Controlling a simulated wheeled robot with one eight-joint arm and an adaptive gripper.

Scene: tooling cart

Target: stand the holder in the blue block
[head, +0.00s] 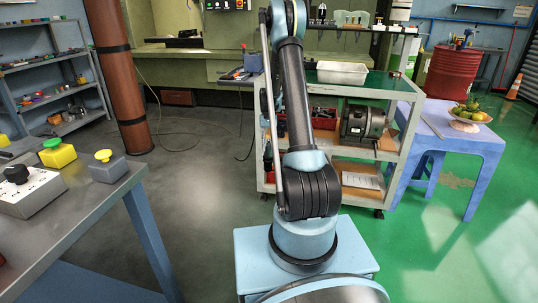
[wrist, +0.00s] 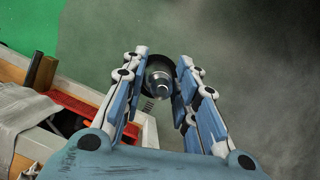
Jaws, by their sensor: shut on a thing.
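The holder (wrist: 159,82), a dark round flange with a bright metal stud end, sits between the fingers in the wrist view. My gripper (wrist: 160,90) is shut on it, with its blue and white fingers on both sides. The holder's far end is hidden behind its flange. In the head view a small blue block (head: 253,62) stands at the left end of the cart top, partly beside my arm. The gripper and holder cannot be made out in the head view. The blue block cannot be made out in the wrist view.
The cart (head: 388,150) carries a white bin (head: 342,72) on top and a motor (head: 363,121) below. A rack of tool holders (head: 345,26) runs above the cart top. A red tray (wrist: 90,115) lies at the left in the wrist view; bare floor (wrist: 260,70) is at the right.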

